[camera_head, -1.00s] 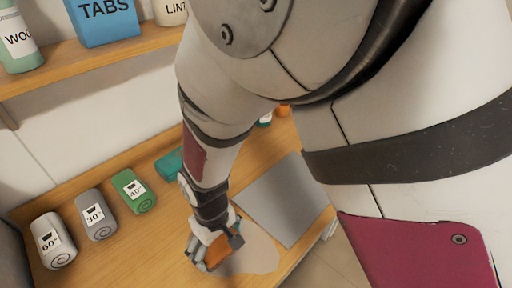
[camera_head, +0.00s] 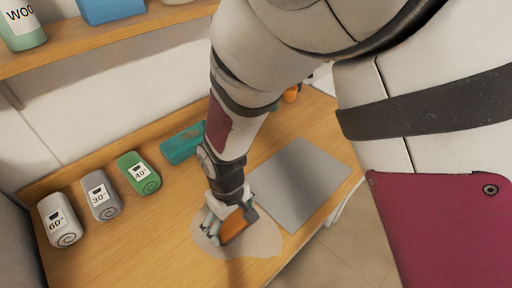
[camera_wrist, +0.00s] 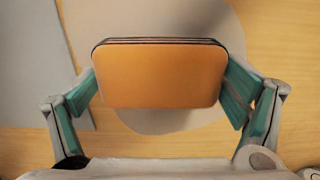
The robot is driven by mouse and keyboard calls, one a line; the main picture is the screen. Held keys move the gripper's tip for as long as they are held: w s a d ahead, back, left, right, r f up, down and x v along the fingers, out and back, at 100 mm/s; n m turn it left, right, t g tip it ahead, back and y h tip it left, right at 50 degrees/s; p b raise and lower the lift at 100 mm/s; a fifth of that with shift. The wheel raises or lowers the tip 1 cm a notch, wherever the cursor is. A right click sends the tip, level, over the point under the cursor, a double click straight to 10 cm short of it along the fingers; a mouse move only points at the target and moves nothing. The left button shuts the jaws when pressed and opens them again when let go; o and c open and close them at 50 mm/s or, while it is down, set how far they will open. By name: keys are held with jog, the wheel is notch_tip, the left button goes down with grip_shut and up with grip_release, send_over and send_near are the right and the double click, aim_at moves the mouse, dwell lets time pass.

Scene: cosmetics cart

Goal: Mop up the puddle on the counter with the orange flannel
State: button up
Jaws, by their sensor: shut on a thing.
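The orange flannel (camera_wrist: 160,75) is a folded pad with rounded corners, held between the two fingers of my gripper (camera_wrist: 162,88). In the head view my gripper (camera_head: 228,226) is over the puddle, with the orange flannel (camera_head: 234,229) at its fingertips. The puddle (camera_head: 264,243) is a pale greyish patch on the wooden counter (camera_head: 150,235). It also shows in the wrist view (camera_wrist: 165,121), behind and around the flannel. I cannot tell whether the flannel touches the counter. Part of the puddle is hidden by my gripper and the flannel.
A flat grey panel (camera_head: 300,182) lies right of the puddle. Rolled towels in white (camera_head: 59,220), grey (camera_head: 102,195) and green (camera_head: 138,173) stand left, with a teal item (camera_head: 182,146) behind. A shelf (camera_head: 115,42) with containers is above. The front counter is clear.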

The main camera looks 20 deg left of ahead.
aim_at(242, 211)
jog(key=shift+w+d+f+b, duration=0.1)
jog(key=shift+w+d+b, duration=0.2)
jog(key=shift+w, duration=0.4)
jog(key=shift+w+d+b, duration=0.1)
jog(key=shift+w+d, duration=0.3)
jog(key=shift+w, duration=0.3)
jog(key=shift+s+a+p, duration=0.45)
jog(key=shift+s+p, duration=0.05)
jog(key=shift+s, duration=0.4)
jog(key=shift+s+a+p, duration=0.5)
jog(key=shift+s+p, duration=0.05)
jog(key=shift+s, duration=0.4)
jog(key=shift+s+a+p, duration=0.45)
jog(key=shift+s+p, duration=0.05)
jog(key=shift+s, duration=0.4)
jog(key=shift+w+d+b, duration=0.2)
jog(key=shift+w+d, duration=0.15)
jog(key=shift+w, duration=0.3)
jog(key=shift+w+d+b, duration=0.2)
jog(key=shift+w+d, duration=0.1)
jog(key=shift+w, duration=0.35)
jog(key=shift+w+d+b, duration=0.2)
jog(key=shift+w+d, duration=0.2)
jog(key=shift+w, duration=0.35)
jog(key=shift+w+d+b, duration=0.15)
jog(key=shift+w+d, duration=0.2)
jog(key=shift+w, duration=0.35)
jog(key=shift+r+p, duration=1.7)
jog(key=shift+r, duration=2.4)
